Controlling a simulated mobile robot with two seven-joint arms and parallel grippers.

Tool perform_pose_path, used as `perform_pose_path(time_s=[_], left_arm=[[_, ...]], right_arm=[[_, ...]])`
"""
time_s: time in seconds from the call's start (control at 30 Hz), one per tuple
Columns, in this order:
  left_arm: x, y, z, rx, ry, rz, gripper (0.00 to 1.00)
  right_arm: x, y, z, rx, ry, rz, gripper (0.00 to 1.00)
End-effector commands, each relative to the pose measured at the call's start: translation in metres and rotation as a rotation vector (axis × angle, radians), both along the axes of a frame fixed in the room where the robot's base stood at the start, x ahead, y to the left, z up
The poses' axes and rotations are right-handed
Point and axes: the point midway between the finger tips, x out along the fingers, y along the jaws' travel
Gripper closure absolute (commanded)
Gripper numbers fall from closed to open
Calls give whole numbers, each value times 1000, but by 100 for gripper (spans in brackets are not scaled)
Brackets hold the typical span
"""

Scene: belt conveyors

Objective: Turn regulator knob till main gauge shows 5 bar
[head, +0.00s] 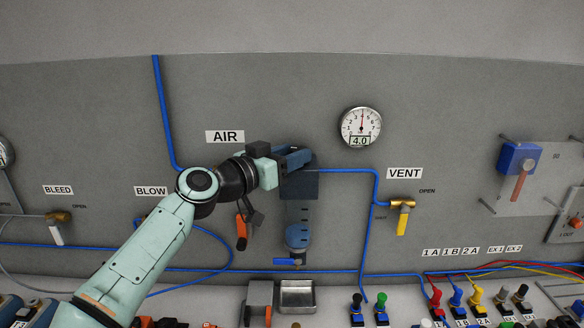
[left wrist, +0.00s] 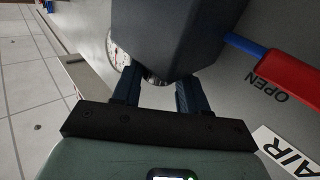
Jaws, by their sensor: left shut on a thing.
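The main gauge (head: 360,127) is a round white dial on the grey panel, with a red needle pointing about straight up and a 4.0 readout. Its edge also shows in the left wrist view (left wrist: 117,52), mostly hidden. The dark regulator body (head: 300,186) hangs below the AIR label's right side, with a blue bowl below it. My left gripper (head: 294,158) is at the regulator's top, its fingers shut on the regulator knob. In the left wrist view the dark knob (left wrist: 156,81) shows only partly between the two blue fingers, under the regulator block. My right gripper is not in view.
A blue air line (head: 345,171) runs right from the regulator to the yellow VENT valve handle (head: 403,222). An orange-red handle (head: 241,232) hangs below my left wrist. A metal tray (head: 297,284) and several coloured plugs line the bottom edge.

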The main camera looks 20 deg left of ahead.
Motion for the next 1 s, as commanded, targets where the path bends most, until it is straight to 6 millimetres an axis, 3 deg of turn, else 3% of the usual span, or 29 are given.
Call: perform_pose_path(time_s=[0.17,0.5,0.73,1.0], left_arm=[[4,4,0,-4,3,-135,87],[8,8,4,-2,2,-371,87],[8,8,3,-1,1,-458,88],[8,8,2,-1,1,-488,88]], right_arm=[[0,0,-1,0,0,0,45],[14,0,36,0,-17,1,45],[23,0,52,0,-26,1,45],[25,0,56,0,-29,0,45]])
